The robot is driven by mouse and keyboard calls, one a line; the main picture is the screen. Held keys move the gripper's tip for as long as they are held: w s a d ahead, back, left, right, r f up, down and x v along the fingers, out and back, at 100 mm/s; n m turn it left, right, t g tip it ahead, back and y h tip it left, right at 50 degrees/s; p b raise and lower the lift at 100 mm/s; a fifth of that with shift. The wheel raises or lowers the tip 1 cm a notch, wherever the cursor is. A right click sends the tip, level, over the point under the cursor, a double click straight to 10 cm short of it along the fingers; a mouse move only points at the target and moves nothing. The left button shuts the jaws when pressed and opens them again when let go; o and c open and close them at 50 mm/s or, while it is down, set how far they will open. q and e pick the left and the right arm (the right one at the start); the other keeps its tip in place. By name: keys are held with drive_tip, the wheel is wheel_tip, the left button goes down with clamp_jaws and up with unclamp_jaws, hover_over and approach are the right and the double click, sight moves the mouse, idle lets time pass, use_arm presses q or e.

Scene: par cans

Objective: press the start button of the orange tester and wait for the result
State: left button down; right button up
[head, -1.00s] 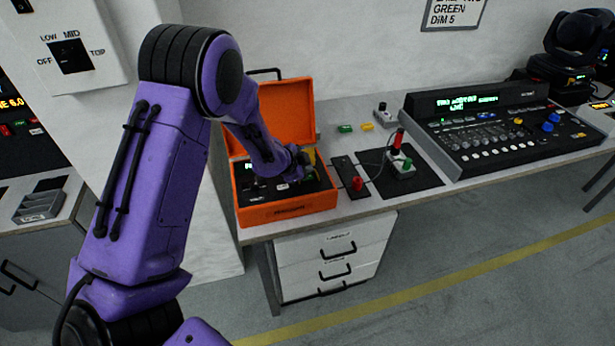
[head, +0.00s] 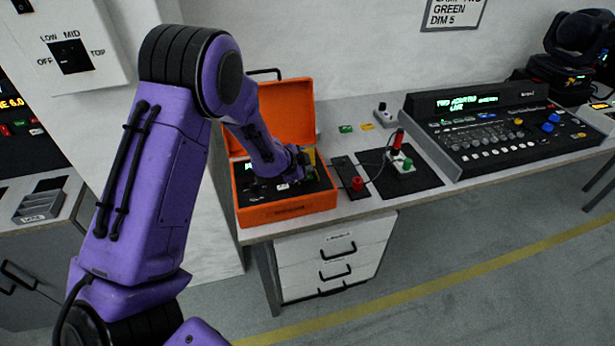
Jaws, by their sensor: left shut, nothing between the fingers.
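The orange tester (head: 290,212) is an open orange case at the left end of the bench, its lid (head: 290,118) raised at the back. Its dark panel faces up, with a small lit spot partly hidden behind my arm. My left gripper (head: 292,182) is over the panel, small and partly hidden by my own wrist. It is shut with nothing in it. I cannot tell whether its tips touch the panel. The start button cannot be made out. My right gripper is not in view.
Right of the tester are a dark strip with a red knob (head: 357,184) and a black mat (head: 427,181) with red and green connectors and a cable. A lighting console (head: 500,150) stands further right. Small green and yellow pieces lie behind. Drawers (head: 330,262) are under the bench.

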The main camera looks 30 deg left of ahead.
use_arm(q)
drive_tip(key=shift+f, duration=0.1)
idle(0.3)
drive_tip(key=shift+f, duration=0.35)
drive_tip(key=shift+f+b, duration=0.35)
idle(0.5)
idle(0.3)
drive_tip(key=shift+r+p, duration=0.8)
drive_tip(key=shift+p, duration=0.1)
wheel_tip(320, 180, up, 5)
drive_tip(key=p, duration=0.5)
drive_tip(key=shift+r, duration=0.1)
